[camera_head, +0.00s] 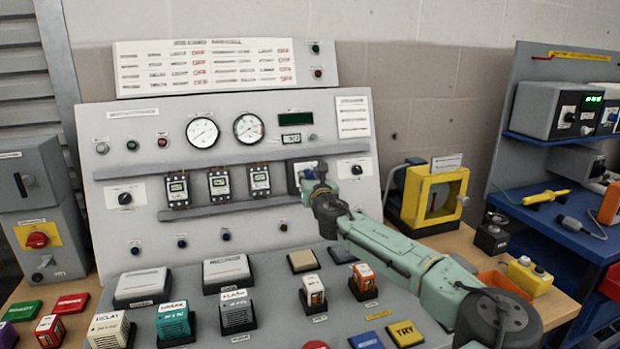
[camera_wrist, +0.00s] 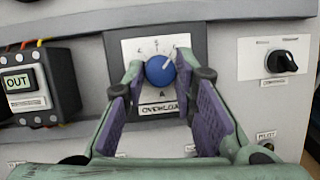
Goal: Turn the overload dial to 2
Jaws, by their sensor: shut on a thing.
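The overload dial (camera_wrist: 160,70) is a round blue knob with a light pointer mark, on a white scale plate (camera_wrist: 136,46) above the label "OVERLOAD". In the wrist view its pointer mark leans to the upper right; the scale figures are too small to read surely. My gripper (camera_wrist: 160,80) has its two purple-padded fingers on either side of the knob, shut on it. In the head view my gripper (camera_head: 318,188) reaches the panel at the right of the meter row and hides the knob; part of the dial's plate (camera_head: 297,172) shows beside it.
A black selector knob (camera_wrist: 281,61) sits right of the dial, and a contactor reading "OUT" (camera_wrist: 36,88) sits left. A ledge (camera_head: 235,206) runs below the row. A yellow-framed box (camera_head: 434,200) stands right of the panel, near my arm.

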